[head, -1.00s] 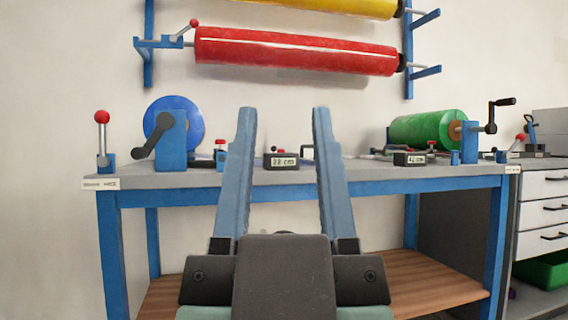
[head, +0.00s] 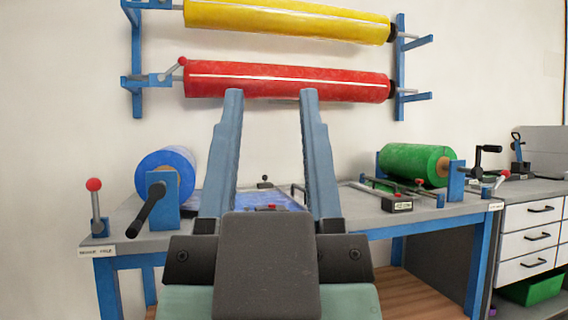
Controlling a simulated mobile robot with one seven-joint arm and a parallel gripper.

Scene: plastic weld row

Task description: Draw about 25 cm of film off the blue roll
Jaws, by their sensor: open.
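The blue roll (head: 166,168) sits at the left end of the bench in a blue stand (head: 163,201) with a black crank handle (head: 148,216). A flat blue area (head: 270,200), perhaps film, shows on the bench between my gripper's fingers. My gripper (head: 270,95) is open and empty, its two long fingers pointing forward in front of the bench. The fingers and palm hide the middle of the bench and the display box there.
A green roll (head: 414,163) with its crank stands at the right, near a small display box (head: 397,204). A red-knobbed lever (head: 95,205) stands at the bench's left corner. Red (head: 285,82) and yellow (head: 290,20) rolls hang on the wall rack. White drawers (head: 532,236) stand at the right.

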